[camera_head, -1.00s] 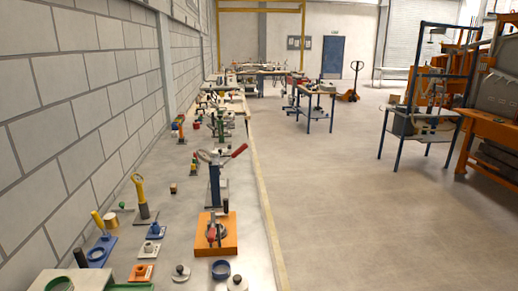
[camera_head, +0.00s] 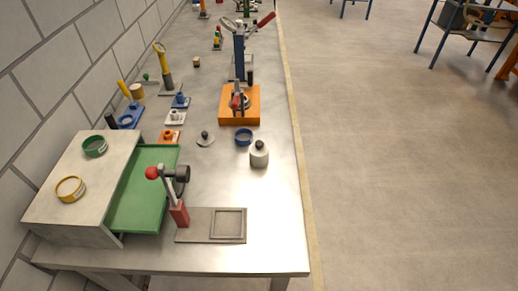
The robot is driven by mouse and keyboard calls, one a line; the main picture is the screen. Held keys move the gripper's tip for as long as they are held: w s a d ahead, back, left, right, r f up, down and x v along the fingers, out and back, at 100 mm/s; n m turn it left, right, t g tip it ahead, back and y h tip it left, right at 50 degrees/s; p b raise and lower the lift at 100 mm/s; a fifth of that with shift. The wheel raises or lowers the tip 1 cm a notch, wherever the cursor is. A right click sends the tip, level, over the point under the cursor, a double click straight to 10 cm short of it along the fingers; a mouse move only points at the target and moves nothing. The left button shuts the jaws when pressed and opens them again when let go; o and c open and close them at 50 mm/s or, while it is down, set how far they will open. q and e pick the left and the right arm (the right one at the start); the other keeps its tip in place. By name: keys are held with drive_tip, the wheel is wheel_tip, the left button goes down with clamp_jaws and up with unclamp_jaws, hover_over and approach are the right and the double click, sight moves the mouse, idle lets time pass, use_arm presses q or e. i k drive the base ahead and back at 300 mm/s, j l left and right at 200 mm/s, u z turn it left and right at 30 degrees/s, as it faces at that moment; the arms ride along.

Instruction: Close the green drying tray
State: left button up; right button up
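The green drying tray (camera_head: 135,205) is a shallow green drawer that sticks out from the right side of a grey box-like housing (camera_head: 70,205) at the near left of the bench. The tray is pulled out and its floor looks empty. A red-based stand with a red ball and a dark round head (camera_head: 179,212) stands at its right edge and overlaps part of it in the view. Neither of my grippers shows in the head view.
A green ring (camera_head: 95,146) and a yellow ring (camera_head: 70,189) sit on the housing. A grey plate with a square frame (camera_head: 228,224) lies right of the tray.

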sight(138, 205)
drive_tip(key=k+l, duration=0.25)
drive_tip(key=l, duration=0.2)
drive_tip(key=k+l+u, duration=0.1)
drive_tip(key=k+l, duration=0.15)
drive_tip(key=l, duration=0.2)
drive_tip(key=k+l, duration=0.25)
drive_tip(key=l, duration=0.2)
